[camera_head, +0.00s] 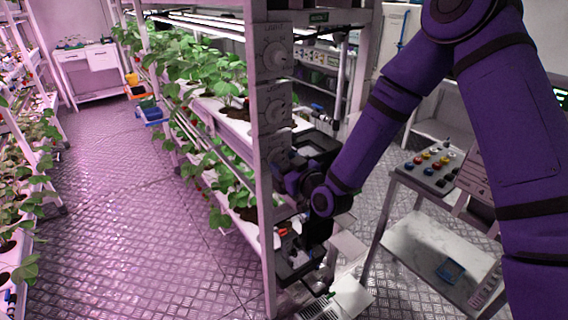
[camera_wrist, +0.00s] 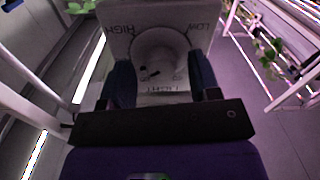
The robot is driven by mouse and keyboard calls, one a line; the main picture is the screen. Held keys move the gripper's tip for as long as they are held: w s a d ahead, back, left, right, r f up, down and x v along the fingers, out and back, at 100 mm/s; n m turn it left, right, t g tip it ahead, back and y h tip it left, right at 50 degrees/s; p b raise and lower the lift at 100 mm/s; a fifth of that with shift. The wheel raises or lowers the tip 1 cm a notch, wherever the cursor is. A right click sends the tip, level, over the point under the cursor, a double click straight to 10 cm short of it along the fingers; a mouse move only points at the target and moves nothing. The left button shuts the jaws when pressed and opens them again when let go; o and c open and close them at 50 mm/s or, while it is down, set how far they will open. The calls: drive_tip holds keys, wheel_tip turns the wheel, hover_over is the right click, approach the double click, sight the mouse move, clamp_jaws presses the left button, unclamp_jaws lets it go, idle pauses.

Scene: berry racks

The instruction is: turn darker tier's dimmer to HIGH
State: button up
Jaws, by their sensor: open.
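A white panel (camera_head: 272,84) on the end post of the plant rack carries round dimmer knobs one above another. The top knob (camera_head: 277,55) and the middle knob (camera_head: 275,106) are in plain view. My gripper (camera_head: 283,167) is at the lower part of the panel and hides what is behind it. In the wrist view a pale round knob (camera_wrist: 160,48) sits between HIGH and LOW labels, which appear upside down. My open gripper (camera_wrist: 161,78) has one dark finger on each side of this knob. I cannot tell whether the fingers touch it, or its exact setting.
The plant rack has an upper tier (camera_head: 225,112) and a lower tier (camera_head: 236,208) of leafy plants. A cart (camera_head: 420,232) with coloured buttons stands to the right. The metal floor aisle (camera_head: 130,220) at left is clear, with another rack along its far side.

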drive_tip(key=shift+w+a, duration=0.1)
drive_tip(key=shift+w, duration=0.05)
drive_tip(key=c, duration=0.9)
drive_tip(key=shift+c, duration=0.2)
